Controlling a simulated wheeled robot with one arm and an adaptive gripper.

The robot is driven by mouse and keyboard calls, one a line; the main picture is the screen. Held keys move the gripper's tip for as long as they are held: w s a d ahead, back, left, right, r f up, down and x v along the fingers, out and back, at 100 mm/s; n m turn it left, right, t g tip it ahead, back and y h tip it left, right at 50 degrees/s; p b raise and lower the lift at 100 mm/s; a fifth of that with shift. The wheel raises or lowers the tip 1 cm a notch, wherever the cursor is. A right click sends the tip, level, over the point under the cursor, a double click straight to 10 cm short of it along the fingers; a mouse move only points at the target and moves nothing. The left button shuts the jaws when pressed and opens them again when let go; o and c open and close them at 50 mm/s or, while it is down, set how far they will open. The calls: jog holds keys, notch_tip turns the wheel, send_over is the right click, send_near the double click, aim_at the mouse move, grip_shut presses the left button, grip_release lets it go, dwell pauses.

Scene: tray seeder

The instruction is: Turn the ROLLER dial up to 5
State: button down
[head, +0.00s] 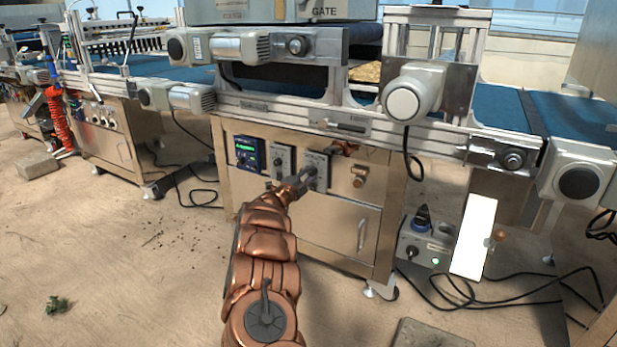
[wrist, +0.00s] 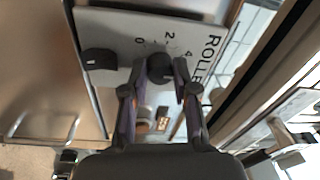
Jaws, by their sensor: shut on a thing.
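The ROLLER dial (wrist: 160,67) is a round dark knob on a pale plate (wrist: 116,25). The numbers 0, 2 and 4 and part of the word ROLLER show around it, turned sideways in the wrist view. My gripper (wrist: 161,82) has one finger on each side of the knob and is shut on it. Which number the dial points at is hidden. In the head view my gripper (head: 303,178) reaches the ROLLER plate (head: 318,160) on the cabinet front, and the knob is mostly covered.
A black switch (wrist: 98,60) sits beside the dial on the same plate. In the head view, a second control plate (head: 281,158) and a blue display unit (head: 247,153) are to the left. The conveyor frame (head: 345,124) overhangs the panel. A cabinet door (head: 338,229) is below.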

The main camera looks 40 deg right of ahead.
jog(key=shift+s+d+f, duration=0.1)
jog(key=shift+s+d, duration=0.05)
jog(key=c, duration=0.9)
grip_release()
jog(key=shift+a, duration=0.25)
jog(key=shift+v, duration=5.85)
